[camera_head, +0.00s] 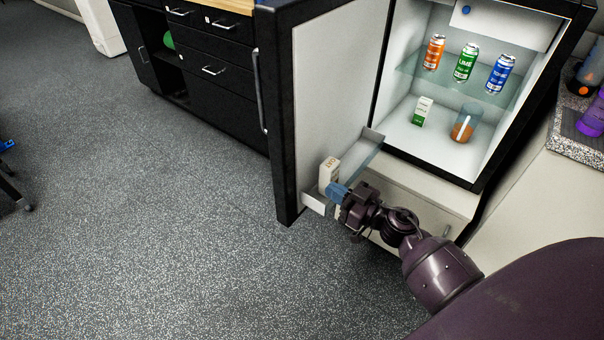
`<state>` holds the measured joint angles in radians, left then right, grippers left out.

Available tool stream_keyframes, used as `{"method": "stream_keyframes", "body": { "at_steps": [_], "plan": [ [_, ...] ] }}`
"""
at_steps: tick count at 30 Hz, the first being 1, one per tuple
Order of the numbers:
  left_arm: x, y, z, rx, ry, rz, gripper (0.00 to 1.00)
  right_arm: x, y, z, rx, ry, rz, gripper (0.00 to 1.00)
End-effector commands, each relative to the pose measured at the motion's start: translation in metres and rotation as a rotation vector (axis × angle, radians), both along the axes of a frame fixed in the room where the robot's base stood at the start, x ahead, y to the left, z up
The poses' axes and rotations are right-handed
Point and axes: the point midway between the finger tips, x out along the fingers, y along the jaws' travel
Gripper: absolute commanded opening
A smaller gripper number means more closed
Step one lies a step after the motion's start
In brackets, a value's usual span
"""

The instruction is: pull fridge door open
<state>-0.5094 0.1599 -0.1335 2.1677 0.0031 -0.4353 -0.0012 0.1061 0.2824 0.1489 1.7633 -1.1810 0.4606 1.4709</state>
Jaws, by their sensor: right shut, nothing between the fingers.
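The small black fridge (485,180) stands at the right with its inside showing. Its door (335,85) is swung wide open to the left, with the white inner face toward me and a silver handle (259,92) on the outer edge side. My right gripper (338,192) is shut and empty, with its blue fingertips at the lower door shelf (372,150), by a white carton (329,172). Whether the fingers touch the door or carton I cannot tell. My left gripper is not in view.
Three cans, orange (434,52), green (466,62) and blue (499,74), stand on the glass shelf. A small carton (422,111) and a glass (465,122) stand below. Black drawers (215,50) stand behind the door.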

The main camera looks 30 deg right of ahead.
Motion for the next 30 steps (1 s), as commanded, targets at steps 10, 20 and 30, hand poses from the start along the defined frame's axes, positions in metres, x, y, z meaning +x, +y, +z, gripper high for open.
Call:
{"method": "stream_keyframes", "body": {
  "at_steps": [10,20,30],
  "plan": [
    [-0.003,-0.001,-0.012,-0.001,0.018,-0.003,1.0,0.055,0.025,-0.003,0.0,0.002,0.002,0.0],
    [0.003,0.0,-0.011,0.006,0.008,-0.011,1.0,0.084,0.036,-0.002,0.001,0.003,0.0,0.0],
    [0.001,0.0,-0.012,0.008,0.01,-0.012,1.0,0.086,0.037,0.0,0.001,0.0,0.0,0.0]
  ]
}}
